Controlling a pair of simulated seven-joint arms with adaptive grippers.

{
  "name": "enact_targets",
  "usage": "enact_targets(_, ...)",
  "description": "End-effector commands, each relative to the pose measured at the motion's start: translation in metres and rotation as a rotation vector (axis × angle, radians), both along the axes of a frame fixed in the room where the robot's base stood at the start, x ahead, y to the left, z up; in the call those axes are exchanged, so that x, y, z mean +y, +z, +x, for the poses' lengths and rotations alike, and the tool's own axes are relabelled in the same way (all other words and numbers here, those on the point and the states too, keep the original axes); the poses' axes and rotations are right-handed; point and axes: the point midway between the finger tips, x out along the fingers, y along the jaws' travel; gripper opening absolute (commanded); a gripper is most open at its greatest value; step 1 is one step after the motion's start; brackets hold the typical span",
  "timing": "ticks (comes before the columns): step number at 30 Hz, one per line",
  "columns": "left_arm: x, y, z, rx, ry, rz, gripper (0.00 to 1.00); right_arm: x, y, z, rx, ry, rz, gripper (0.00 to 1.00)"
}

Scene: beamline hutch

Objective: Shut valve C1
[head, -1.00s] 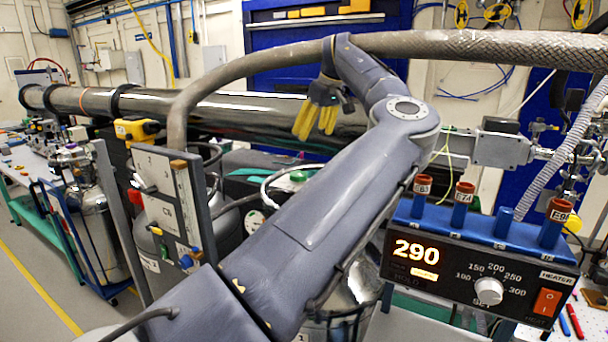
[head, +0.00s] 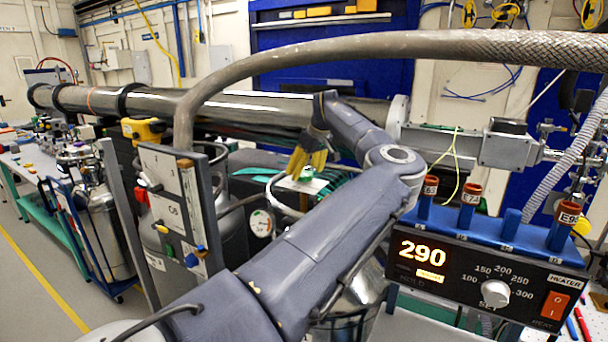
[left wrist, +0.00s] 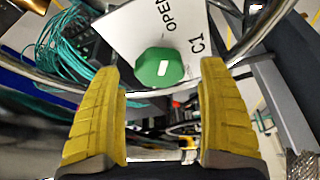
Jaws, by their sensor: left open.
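Valve C1 has a green faceted knob (left wrist: 160,68) with a short white mark, on a white plate (left wrist: 130,33) printed "OPEN" and "C1". In the left wrist view the knob lies between the two yellow fingers of my left gripper (left wrist: 162,78), which is open with a gap on each side. I cannot tell how far the knob is beyond the fingertips. In the head view my left gripper (head: 308,161) points down just above the white plate (head: 313,186), and the fingers partly hide the knob. My right gripper is not in view.
A braided hose (head: 350,45) arches over my left arm. A steel beam pipe (head: 230,109) runs behind the gripper. A valve panel (head: 172,205) stands at left, and a heater box (head: 470,271) reading 290 at right. A curved metal rim (left wrist: 233,62) and teal cables (left wrist: 65,50) lie near the knob.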

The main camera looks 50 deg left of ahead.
Motion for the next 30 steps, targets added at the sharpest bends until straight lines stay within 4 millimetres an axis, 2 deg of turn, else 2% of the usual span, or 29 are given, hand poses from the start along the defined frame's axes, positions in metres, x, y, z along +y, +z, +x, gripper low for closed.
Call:
enact_targets(6, 0.0050, -0.0118, -0.0001, 0.000, 0.000, 0.001, 0.76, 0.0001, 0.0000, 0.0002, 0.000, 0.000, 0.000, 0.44)
enact_targets(18, 0.0056, -0.0139, -0.0002, 0.000, 0.000, 0.001, 0.75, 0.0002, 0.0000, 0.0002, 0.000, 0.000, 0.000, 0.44)
enact_targets(30, 0.0056, -0.0137, -0.0001, 0.000, 0.000, 0.001, 0.28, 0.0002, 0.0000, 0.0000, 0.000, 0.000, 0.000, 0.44)
